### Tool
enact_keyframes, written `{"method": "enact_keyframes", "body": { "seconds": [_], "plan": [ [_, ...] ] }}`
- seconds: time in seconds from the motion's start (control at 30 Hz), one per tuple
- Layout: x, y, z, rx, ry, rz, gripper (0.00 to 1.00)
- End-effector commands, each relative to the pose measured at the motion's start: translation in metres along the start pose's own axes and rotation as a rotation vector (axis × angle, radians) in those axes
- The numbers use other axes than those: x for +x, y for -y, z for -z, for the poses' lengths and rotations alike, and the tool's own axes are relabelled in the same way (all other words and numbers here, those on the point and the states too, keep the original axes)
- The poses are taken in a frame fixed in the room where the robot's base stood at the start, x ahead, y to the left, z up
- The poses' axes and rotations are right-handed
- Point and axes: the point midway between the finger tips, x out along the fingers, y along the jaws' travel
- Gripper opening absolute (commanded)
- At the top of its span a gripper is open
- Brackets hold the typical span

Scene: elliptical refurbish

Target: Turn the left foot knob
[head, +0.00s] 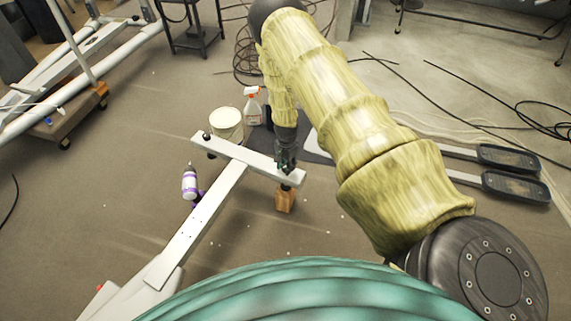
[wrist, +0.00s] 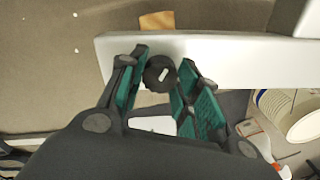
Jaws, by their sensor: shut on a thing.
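A white crossbar (head: 228,147) of the elliptical frame lies low over the floor. In the wrist view its end (wrist: 230,60) spans the upper part of the picture. A round black foot knob (wrist: 160,73) with a pale slot-like mark sits at the edge of this bar end. My gripper (wrist: 163,82) has its green-padded fingers on either side of the knob and is shut on it. In the head view my gripper (head: 286,165) reaches down to the right end of the crossbar, and the knob is mostly hidden there. Another black knob (head: 207,135) is at the crossbar's far left end.
A wooden block (head: 286,199) stands under the gripped bar end. A white bucket (head: 228,120) and a spray bottle (head: 252,106) stand behind the crossbar. A white and purple bottle-like item (head: 190,183) is beside the long beam (head: 205,220). Foot pedals (head: 515,187) and cables lie at right.

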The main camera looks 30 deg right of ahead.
Motion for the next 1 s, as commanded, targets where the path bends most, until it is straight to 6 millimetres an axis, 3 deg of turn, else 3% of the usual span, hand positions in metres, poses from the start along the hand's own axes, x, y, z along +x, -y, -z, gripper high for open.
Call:
{"method": "enact_keyframes", "body": {
  "seconds": [0.33,0.87,0.9,1.0],
  "plan": [
    [0.0005,-0.0025,0.0015,0.145,-0.001,-0.003,0.09],
    [0.0006,-0.0031,0.0021,0.172,-0.002,-0.004,0.09],
    [0.0006,-0.0032,0.0022,0.172,-0.002,-0.004,0.35],
    [0.0006,-0.0029,0.0021,0.171,-0.002,-0.003,0.53]
  ]
}}
